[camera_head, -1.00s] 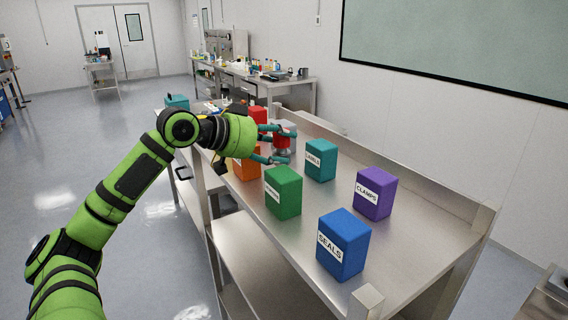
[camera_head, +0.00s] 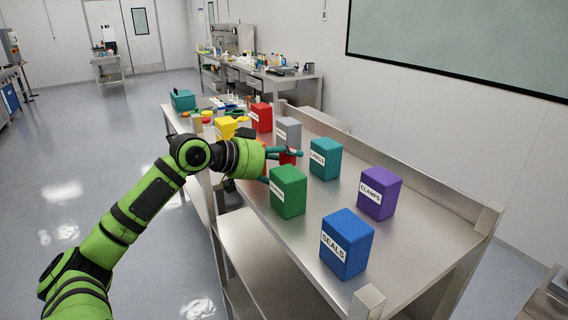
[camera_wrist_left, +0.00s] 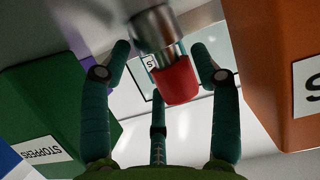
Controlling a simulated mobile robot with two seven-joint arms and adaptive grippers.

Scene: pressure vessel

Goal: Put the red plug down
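The red plug (camera_head: 288,158) shows in the head view among the labelled boxes, partly hidden by my left gripper (camera_head: 285,164). In the left wrist view the plug (camera_wrist_left: 177,82) has a red end and a shiny metal part that reaches toward the steel bench top. The fingers of my left gripper (camera_wrist_left: 160,62) stand around it, with a visible gap on the left side, so the gripper looks open. I cannot tell if the plug's metal end touches the bench. My right gripper is not in view.
The green STOPPERS box (camera_head: 288,190) is close to the gripper; an orange box (camera_wrist_left: 275,70) is on its other side. Teal (camera_head: 325,158), grey (camera_head: 289,128), purple (camera_head: 380,190) and blue (camera_head: 347,240) boxes stand around on the steel bench (camera_head: 300,240).

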